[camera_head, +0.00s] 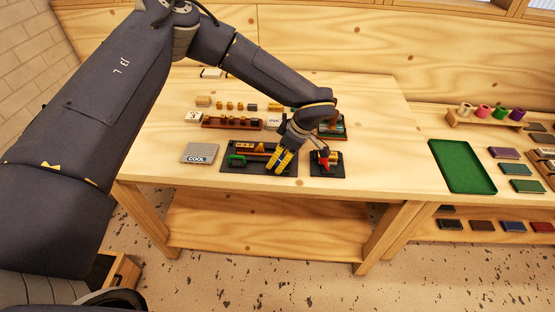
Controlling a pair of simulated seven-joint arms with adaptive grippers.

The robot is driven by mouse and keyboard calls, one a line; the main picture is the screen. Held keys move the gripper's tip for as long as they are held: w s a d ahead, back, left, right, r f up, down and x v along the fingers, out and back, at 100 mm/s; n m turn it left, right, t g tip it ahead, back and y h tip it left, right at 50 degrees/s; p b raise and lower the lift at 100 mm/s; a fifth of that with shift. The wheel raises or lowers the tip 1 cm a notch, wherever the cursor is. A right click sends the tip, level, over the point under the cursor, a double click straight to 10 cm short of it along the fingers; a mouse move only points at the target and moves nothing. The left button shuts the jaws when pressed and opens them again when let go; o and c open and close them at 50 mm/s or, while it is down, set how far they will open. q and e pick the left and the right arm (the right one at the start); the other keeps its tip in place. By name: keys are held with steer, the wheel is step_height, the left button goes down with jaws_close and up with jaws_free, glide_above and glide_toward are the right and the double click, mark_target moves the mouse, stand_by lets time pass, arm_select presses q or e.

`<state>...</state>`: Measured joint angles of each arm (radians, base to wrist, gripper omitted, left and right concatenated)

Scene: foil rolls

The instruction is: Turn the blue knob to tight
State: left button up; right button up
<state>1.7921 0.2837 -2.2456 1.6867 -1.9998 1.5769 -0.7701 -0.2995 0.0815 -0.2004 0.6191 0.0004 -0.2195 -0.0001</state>
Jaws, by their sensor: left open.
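No blue knob can be made out; it may be hidden by my left gripper or too small to tell. My left gripper (279,162) is open, its yellow fingers pointing down over the right part of a dark board (232,168). A green handle-shaped piece (237,159) and a yellow-and-dark strip sit on that board, left of the fingers. Just right of the gripper is a smaller black base (327,171) with a red and yellow fixture (325,160). I cannot tell whether the fingers touch anything. My right gripper is not in view.
A grey "COOL" pad (200,153) lies left of the dark board. Behind it are a brown rack (232,123) and several small yellow pieces. A green tray (462,167) is on the table at right. The wooden table's (385,150) right part is clear.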

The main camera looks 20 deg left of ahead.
arm_select(q)
steer(key=v, duration=1)
steer(key=shift+r, duration=0.3)
